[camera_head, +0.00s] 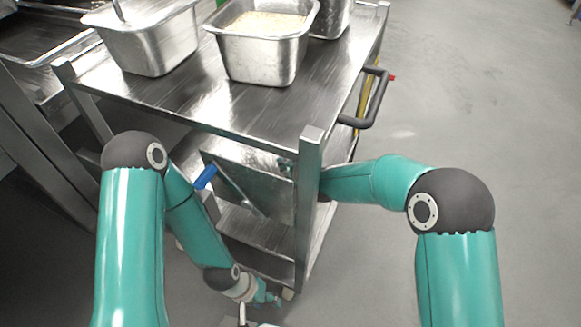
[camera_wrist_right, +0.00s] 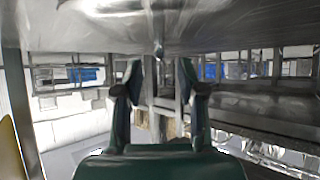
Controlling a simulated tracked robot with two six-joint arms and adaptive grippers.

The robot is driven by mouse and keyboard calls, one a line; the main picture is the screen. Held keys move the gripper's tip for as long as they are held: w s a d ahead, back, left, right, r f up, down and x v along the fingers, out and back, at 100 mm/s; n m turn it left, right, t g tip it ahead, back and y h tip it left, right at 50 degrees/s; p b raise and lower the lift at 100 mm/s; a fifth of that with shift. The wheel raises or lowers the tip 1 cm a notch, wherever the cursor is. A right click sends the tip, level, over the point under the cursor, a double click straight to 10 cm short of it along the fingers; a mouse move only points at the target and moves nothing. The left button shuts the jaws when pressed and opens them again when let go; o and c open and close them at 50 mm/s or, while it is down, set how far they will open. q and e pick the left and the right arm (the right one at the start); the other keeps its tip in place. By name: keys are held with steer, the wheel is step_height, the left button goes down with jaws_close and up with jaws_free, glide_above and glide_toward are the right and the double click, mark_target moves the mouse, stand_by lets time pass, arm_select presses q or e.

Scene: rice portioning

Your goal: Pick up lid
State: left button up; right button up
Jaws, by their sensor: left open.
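No lid is plainly recognisable. A flat grey metal panel (camera_head: 268,187), possibly the lid, shows tilted beneath the cart's top shelf in the head view. My right gripper (camera_head: 287,165) reaches in from the right past the cart's front corner post and is at that panel's upper right edge; the post partly hides the arm. In the wrist view my right gripper (camera_wrist_right: 159,85) has its fingers apart with nothing clearly between them, below a broad grey metal surface (camera_wrist_right: 215,22). My left gripper (camera_head: 266,298) is open and empty, low by the cart's bottom front corner.
The steel cart (camera_head: 200,105) carries a metal pan (camera_head: 152,45), a rice-filled pan (camera_head: 262,52) and another container behind (camera_head: 331,18). A blue-handled tool (camera_head: 206,177) is near the panel. A black push handle (camera_head: 372,100) sticks out right. Floor at right is clear.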

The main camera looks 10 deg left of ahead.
mark_target(266, 161)
steer(key=b+x, duration=0.1)
steer(key=x, duration=0.3)
steer(key=shift+a+f+b, duration=0.1)
steer(key=shift+a+b, duration=0.05)
steer(key=shift+b, duration=0.2)
steer(key=shift+w+a+f, duration=0.15)
steer(key=shift+w+a, duration=0.05)
steer(key=shift+w, duration=0.15)
jaws_close()
